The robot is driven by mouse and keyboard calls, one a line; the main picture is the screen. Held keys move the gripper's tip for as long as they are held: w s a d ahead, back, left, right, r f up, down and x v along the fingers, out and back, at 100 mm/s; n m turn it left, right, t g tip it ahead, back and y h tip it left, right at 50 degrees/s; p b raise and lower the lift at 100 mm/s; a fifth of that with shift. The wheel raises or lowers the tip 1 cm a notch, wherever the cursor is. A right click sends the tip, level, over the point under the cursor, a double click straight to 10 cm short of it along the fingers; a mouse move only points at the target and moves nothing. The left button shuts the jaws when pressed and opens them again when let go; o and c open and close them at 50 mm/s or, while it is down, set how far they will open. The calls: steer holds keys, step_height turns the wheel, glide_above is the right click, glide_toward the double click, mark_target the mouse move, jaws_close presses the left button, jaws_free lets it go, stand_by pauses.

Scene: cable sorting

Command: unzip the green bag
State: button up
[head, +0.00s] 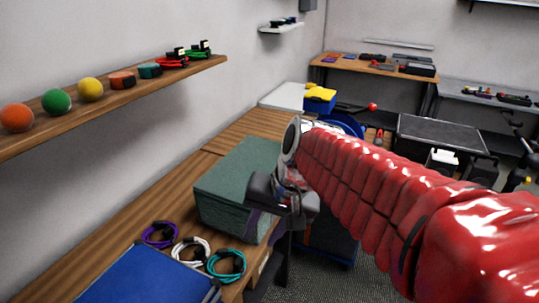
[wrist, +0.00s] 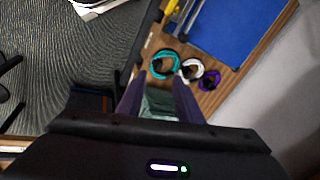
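The green bag (head: 238,165) is a boxy dark green shape on the wooden bench in the head view. My gripper (head: 262,222) is at its right side, close to the bench edge, and covers part of that side. In the wrist view my gripper (wrist: 156,82) has its two purple fingers apart, with a patch of the green bag (wrist: 158,104) between them. I cannot tell whether the fingers touch the bag. The zip and its pull cannot be made out.
Coiled purple (head: 159,234), white (head: 191,250) and teal (head: 226,264) cables lie nearer on the bench (head: 122,222), beside a blue flat item (head: 150,280). A wall shelf (head: 135,96) holds balls and small items above. Yellow and blue objects stand beyond the bag.

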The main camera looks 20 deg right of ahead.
steer(key=s+n+t+h, duration=0.2)
steer(key=s+n, duration=0.4)
steer(key=s, duration=0.1)
steer(key=shift+s+a+f+t+h, duration=0.15)
steer(key=shift+s+a+t+h, duration=0.05)
steer(key=shift+s+t+h, duration=0.15)
